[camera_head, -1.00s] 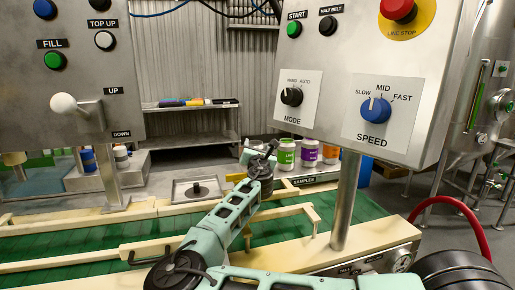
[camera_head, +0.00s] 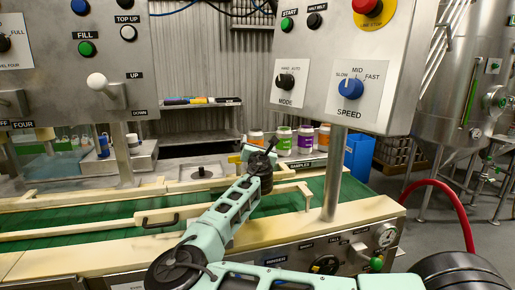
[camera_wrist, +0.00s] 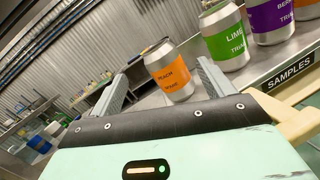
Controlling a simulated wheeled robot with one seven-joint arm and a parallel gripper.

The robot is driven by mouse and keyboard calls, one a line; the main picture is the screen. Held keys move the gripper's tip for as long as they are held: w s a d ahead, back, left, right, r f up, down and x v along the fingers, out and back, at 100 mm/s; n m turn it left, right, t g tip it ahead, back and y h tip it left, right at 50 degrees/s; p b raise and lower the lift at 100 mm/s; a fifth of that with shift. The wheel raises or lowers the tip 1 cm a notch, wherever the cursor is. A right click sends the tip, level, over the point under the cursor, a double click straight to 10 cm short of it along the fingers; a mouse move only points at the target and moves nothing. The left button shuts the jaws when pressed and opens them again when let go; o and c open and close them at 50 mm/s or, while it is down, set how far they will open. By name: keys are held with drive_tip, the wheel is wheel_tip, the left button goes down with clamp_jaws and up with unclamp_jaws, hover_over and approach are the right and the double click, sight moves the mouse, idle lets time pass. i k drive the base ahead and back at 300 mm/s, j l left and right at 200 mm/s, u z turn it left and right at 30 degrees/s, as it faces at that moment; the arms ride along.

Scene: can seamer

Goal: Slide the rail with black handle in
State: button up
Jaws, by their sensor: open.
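My gripper (camera_head: 258,152) is beyond the belt, right of and well away from the handle, near the sample cans. In the wrist view its two grey fingers (camera_wrist: 160,84) are apart. An orange peach can (camera_wrist: 171,70) shows between and beyond them; I cannot tell how close it is. The rail and handle are not visible in the wrist view.
Lime (camera_head: 284,139) and purple (camera_head: 305,139) cans stand on the samples shelf. The control panel (camera_head: 355,70) hangs over the belt on a steel post (camera_head: 334,175). The fill panel (camera_head: 90,65) stands at left. A red hose (camera_head: 455,195) curves at right.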

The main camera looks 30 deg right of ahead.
sight(164, 217)
drive_tip(key=k+j, duration=0.85)
drive_tip(key=k, duration=0.1)
